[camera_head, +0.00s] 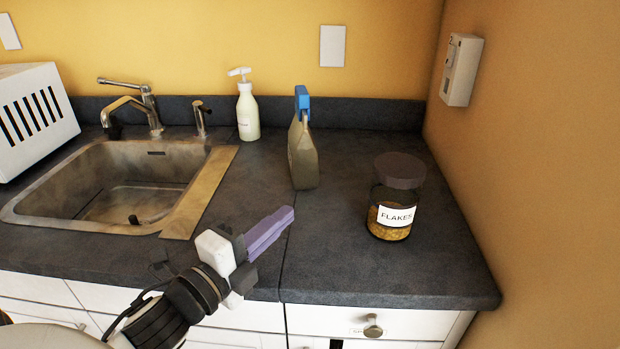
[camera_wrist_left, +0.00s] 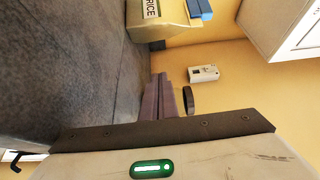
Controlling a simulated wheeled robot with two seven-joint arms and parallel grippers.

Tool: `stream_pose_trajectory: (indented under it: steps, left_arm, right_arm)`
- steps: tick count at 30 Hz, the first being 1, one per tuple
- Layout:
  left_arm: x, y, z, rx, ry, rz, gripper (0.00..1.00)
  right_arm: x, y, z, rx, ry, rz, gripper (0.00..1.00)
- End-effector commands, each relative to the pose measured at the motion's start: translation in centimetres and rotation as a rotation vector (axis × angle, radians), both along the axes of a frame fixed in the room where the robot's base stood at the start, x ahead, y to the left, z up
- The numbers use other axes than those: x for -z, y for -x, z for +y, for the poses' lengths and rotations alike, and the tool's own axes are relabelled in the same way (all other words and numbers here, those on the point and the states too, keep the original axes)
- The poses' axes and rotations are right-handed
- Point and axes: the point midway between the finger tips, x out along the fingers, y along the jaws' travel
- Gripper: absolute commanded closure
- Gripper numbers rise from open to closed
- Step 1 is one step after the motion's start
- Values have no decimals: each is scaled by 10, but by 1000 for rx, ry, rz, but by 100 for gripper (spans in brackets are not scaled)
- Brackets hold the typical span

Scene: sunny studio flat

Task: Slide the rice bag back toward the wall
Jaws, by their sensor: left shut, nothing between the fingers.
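The rice bag (camera_head: 303,158) stands upright on the dark counter, right of the soap bottle, with a blue clip (camera_head: 302,102) on top. In the head view it shows nearly edge-on, a little in front of the back upstand. In the left wrist view the bag (camera_wrist_left: 170,27) lies at the top edge, with its RICE label partly cut off. My left gripper (camera_head: 285,215) is shut and empty over the front part of the counter, nearer than the bag and apart from it. Its purple fingers also show in the left wrist view (camera_wrist_left: 167,95). My right gripper is not in view.
A glass FLAKES jar (camera_head: 390,218) with a dark lid stands right of the bag. A white soap bottle (camera_head: 248,111) stands behind left. A sink (camera_head: 125,190) and a slotted white box (camera_head: 35,115) are at left. Counter between gripper and bag looks clear.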

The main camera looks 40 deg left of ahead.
Motion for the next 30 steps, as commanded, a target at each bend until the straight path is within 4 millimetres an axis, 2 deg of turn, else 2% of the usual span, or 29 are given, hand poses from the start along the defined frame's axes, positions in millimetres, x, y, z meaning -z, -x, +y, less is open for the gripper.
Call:
stream_pose_trajectory:
  steps: [9,22,27,30]
  left_arm:
    - [-3,-58,2,-1,1,-1,100]
    - [-2,-140,4,-2,2,0,100]
    - [0,-144,29,-2,-1,5,100]
    - [1,-145,37,-1,0,6,100]
  right_arm:
    - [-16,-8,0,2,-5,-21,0]
    - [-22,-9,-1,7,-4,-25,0]
    - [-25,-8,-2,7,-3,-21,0]
    - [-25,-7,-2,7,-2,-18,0]
